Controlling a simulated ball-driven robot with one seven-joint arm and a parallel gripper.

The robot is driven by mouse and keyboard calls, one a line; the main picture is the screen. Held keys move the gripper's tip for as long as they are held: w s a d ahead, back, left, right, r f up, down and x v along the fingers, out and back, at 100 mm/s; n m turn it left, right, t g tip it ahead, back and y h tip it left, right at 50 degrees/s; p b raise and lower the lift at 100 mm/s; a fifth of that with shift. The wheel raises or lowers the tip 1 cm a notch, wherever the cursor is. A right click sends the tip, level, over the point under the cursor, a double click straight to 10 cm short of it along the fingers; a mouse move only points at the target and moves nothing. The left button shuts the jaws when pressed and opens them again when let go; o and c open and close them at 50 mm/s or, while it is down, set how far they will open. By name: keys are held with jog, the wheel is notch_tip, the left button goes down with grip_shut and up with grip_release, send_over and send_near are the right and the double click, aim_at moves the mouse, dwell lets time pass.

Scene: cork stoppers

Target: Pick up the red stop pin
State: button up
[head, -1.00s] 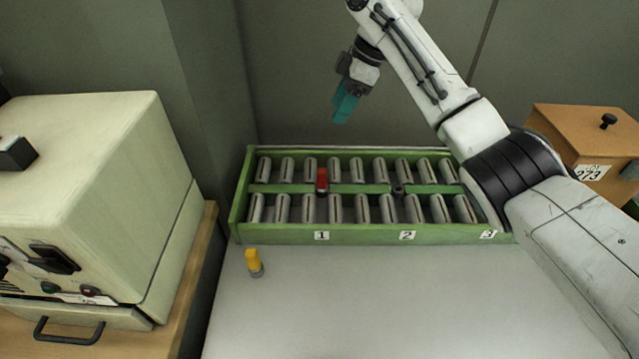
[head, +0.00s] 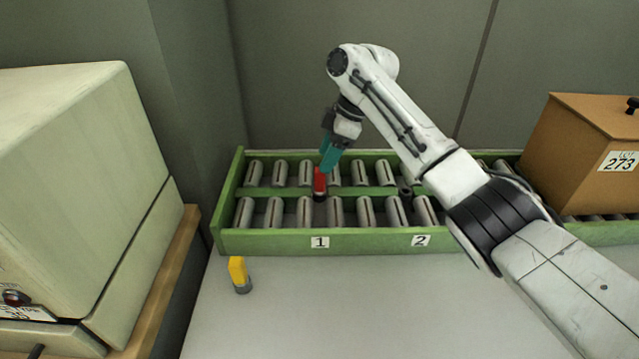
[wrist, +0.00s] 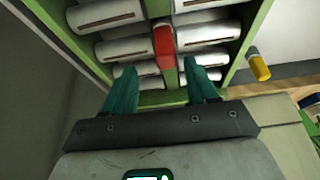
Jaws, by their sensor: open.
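The red stop pin (head: 320,184) stands upright in the green middle rail of the roller conveyor, near the label 1. In the wrist view the red pin (wrist: 165,47) shows beyond and between the fingertips. My gripper (head: 328,166) has teal fingers and hangs just above and behind the pin in the head view. In the wrist view my gripper (wrist: 160,80) is open and empty, with a clear gap between its fingers. I cannot tell from these views whether a finger touches the pin.
A yellow pin (head: 239,274) stands on the grey table in front of the conveyor (head: 270,244). A black peg (head: 405,191) sits in the rail near label 2. A brown box (head: 578,150) marked 273 is on the right. A pale green machine (head: 80,180) stands on the left.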

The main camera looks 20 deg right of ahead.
aim_at(320, 177)
jog(key=shift+s+x, duration=0.2)
jog(key=shift+x, duration=1.45)
jog(key=shift+s+x, duration=0.2)
jog(key=shift+x, duration=1.45)
jog(key=shift+d+f, duration=0.1)
jog(key=shift+c, duration=0.3)
jog(key=c, duration=1)
